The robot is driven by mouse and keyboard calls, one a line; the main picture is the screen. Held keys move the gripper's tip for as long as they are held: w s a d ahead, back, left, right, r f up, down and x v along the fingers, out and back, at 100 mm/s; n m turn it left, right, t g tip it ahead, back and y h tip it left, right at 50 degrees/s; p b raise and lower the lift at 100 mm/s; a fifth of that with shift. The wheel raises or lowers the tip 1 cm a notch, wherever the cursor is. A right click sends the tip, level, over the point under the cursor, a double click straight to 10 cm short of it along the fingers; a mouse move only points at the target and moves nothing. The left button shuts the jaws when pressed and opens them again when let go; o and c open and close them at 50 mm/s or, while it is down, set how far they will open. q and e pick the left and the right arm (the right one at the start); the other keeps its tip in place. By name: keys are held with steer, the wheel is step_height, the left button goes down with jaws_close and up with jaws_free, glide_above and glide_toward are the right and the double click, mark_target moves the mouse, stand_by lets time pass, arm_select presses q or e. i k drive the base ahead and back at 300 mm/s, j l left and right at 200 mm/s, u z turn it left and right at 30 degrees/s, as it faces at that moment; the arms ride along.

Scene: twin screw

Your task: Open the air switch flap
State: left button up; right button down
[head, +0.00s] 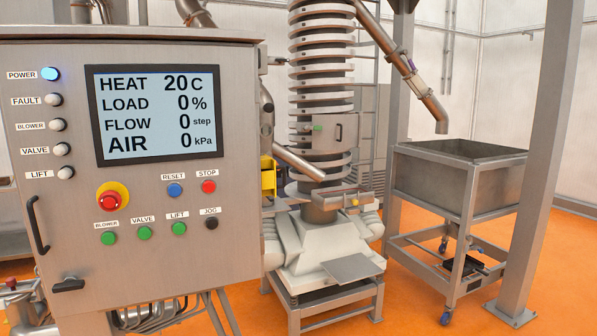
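No part in the head view is labelled as the air switch flap, and I cannot tell which part it is. A grey control cabinet (235,230) fills the left side. Its screen (155,113) reads HEAT 20 C, LOAD 0 %, FLOW 0 step and AIR 0 kPa. The blue POWER lamp (51,74) is lit; the FAULT, BLOWER, VALVE and LIFT lamps look unlit. A black turn handle (68,285) and a long black pull handle (37,224) are on the cabinet front. Neither of my grippers is in view.
A ringed column machine (321,100) stands behind the cabinet on a pale base (325,250). A wheeled metal bin (455,185) stands to its right, below a slanted pipe (428,100). A steel post (545,150) stands at front right. Orange floor (420,310) between them is clear.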

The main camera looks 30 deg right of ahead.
mark_target(269, 185)
steer(key=l, duration=0.6)
steer(key=k+l+u, duration=0.15)
steer(key=l, duration=1.1)
steer(key=k+l+u, duration=0.15)
steer(key=l, duration=0.45)
